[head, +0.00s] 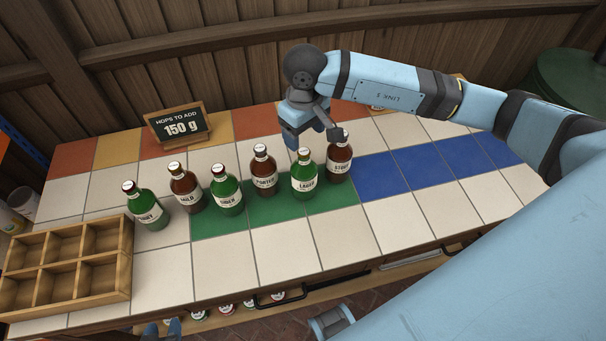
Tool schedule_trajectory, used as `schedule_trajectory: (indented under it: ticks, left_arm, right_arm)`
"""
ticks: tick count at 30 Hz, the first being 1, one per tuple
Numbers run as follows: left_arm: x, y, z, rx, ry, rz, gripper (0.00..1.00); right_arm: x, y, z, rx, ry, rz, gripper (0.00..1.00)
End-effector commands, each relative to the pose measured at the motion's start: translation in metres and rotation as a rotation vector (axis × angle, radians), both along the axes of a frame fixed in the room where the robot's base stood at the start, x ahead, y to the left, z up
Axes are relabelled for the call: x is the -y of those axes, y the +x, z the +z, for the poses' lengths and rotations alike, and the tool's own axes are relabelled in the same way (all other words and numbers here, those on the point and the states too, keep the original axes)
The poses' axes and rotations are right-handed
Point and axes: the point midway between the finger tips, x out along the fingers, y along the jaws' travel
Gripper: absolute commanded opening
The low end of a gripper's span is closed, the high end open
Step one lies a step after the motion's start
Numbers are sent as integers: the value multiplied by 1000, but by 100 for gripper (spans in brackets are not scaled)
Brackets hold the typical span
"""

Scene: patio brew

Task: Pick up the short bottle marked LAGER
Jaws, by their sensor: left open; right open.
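The green bottle marked LAGER (304,172) stands upright on a green tile in the head view, between the brown PORTER bottle (264,167) and the brown STOUT bottle (339,158). It has a pale cap and is not held. My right gripper (315,133) is open above and behind the LAGER bottle, with a dark finger beside or in front of the STOUT bottle's top; I cannot tell whether it touches. My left gripper (165,329) is open and low at the bottom edge, mostly cut off, below the counter's front edge and far from the LAGER bottle.
The CIDER bottle (226,192), MILD bottle (185,190) and another green bottle (147,208) continue the row leftward. A wooden crate (124,273) with empty compartments sits front left. A sign (179,128) reads 150 g. White tiles (290,245) before the row are clear.

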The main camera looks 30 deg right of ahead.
Motion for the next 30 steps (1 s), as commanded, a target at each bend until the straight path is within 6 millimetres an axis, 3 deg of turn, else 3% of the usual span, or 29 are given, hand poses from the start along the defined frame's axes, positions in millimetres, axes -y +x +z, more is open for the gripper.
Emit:
schedule_trajectory:
  ticks: [3, 10, 18, 27, 28, 30]
  left_arm:
    - [0, 0, 2, 1, 1, -1, 43]
    - [0, 0, 5, 4, 2, -2, 43]
    - [0, 0, 12, 16, 7, -5, 43]
    - [-1, -1, 9, 9, 10, -7, 43]
    - [-1, -1, 8, 9, 10, -7, 43]
    - [-1, -2, 8, 8, 10, -7, 43]
  right_arm:
    - [0, 0, -17, -1, 2, -1, 69]
    - [-1, -2, -33, -2, 1, -2, 69]
    - [-4, -4, -70, -2, 4, -1, 69]
    - [-4, -4, -77, 0, 2, -1, 69]
    - [-4, -4, -77, 0, 2, -1, 66]
    - [-4, -4, -77, 0, 2, -1, 50]
